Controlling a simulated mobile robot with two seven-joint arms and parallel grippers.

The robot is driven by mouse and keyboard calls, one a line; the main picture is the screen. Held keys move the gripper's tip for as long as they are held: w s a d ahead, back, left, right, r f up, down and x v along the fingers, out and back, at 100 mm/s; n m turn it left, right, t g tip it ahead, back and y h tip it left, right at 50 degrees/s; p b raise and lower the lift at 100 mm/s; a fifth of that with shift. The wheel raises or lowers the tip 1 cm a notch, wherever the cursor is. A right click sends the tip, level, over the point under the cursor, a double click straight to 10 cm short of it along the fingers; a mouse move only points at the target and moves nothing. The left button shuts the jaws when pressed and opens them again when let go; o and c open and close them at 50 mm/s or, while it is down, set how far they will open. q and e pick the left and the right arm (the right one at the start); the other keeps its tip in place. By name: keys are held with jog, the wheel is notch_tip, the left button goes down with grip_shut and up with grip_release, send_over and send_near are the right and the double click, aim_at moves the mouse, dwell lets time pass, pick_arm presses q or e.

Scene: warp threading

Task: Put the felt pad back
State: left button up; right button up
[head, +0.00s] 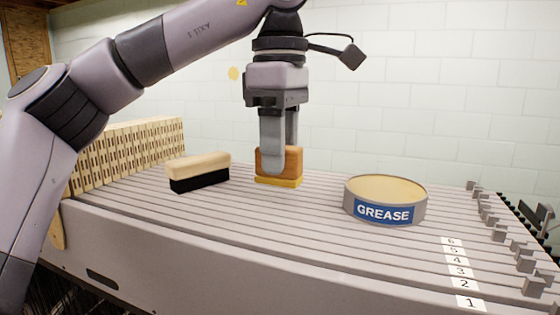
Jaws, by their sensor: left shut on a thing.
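The felt pad (293,165) is a small block with an orange-brown wooden body and a yellow bottom layer. It is upright at the middle of the grey slatted bench (300,244). My left gripper (279,165) points straight down and is shut on the felt pad, its fingers over the wooden part. The pad's underside is at the slats or just above them; I cannot tell which. A round grease tin (385,212) with a blue label and a tan top stands to the right of the pad. My right gripper is not in view.
A brush (198,171) with a pale wooden back and black bristles lies left of the pad. A row of slotted wooden pieces (125,152) stands at the left. Number labels (460,271) and small metal stops (500,233) are at the right. The front slats are clear.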

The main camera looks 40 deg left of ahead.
pick_arm(q)
jog(key=shift+f, duration=1)
jog(key=shift+f, duration=0.1)
jog(key=o, duration=0.9)
jog(key=shift+f, duration=0.1)
jog(key=shift+o, duration=0.2)
jog(key=shift+w+a+r, duration=0.1)
jog(key=shift+r, duration=1.7)
jog(key=shift+w+a+r, duration=0.1)
jog(key=shift+r, duration=1.7)
